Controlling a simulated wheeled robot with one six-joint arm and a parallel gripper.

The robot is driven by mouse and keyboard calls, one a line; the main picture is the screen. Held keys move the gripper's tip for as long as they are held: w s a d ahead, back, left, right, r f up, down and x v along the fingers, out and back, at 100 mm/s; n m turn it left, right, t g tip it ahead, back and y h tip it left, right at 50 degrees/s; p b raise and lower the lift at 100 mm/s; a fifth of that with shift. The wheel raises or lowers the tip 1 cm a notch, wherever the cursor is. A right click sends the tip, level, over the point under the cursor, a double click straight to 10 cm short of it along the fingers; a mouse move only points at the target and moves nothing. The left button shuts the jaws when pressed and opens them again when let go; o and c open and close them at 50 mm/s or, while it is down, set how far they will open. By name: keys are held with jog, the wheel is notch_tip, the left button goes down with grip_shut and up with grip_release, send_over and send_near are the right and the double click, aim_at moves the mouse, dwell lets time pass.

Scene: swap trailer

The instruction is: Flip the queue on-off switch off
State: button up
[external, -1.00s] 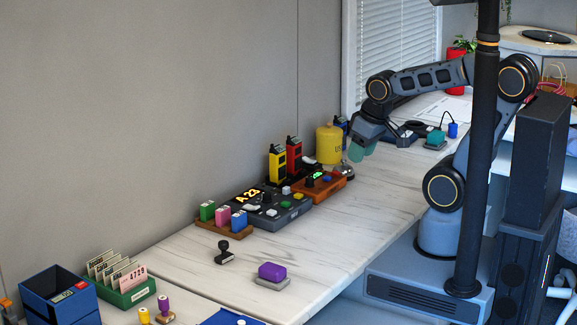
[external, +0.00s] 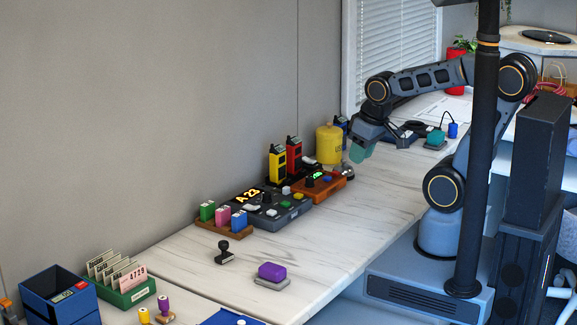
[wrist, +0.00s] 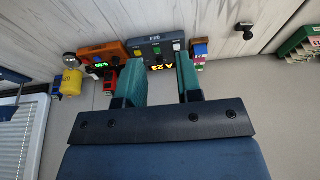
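The grey queue console (external: 270,211) stands on the counter against the wall, with a lit "A 23" display (external: 248,196) and several small buttons and knobs. In the wrist view the console (wrist: 150,50) appears upside down, partly hidden by my fingers. Which small control is the on-off switch, and its position, I cannot tell. My gripper (external: 361,153) hangs above the counter to the right of the console, apart from it. In the wrist view its two teal fingers (wrist: 160,72) are spread with nothing between them.
An orange box (external: 320,187) with a green display sits right beside the console. Red and yellow handsets (external: 284,161) and a yellow canister (external: 329,144) stand behind. Coloured stamps (external: 222,215) sit left. A black stamp (external: 223,252) and purple pad (external: 271,271) lie in front; the counter's right front is clear.

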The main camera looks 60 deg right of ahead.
jog(key=shift+g, duration=0.7)
jog(key=w+f, duration=0.2)
jog(key=w, duration=0.1)
jog(key=shift+a+f, duration=0.15)
jog(key=shift+f, duration=0.25)
jog(key=c, duration=0.4)
jog(key=shift+g, duration=0.7)
jog(key=w+f, duration=0.1)
jog(key=w, duration=0.5)
jog(key=w+a+f, duration=0.1)
jog(key=w+f, duration=0.1)
jog(key=w, duration=0.5)
jog(key=w+a+f+b, duration=0.1)
jog(key=w, duration=0.6)
jog(key=shift+w+f, duration=0.1)
jog(key=shift+f, duration=0.2)
grip_shut()
jog(key=w+r+t, duration=0.1)
jog(key=w+r, duration=0.2)
jog(key=w, duration=0.3)
jog(key=shift+w+a, duration=0.3)
jog(key=shift+w, duration=0.1)
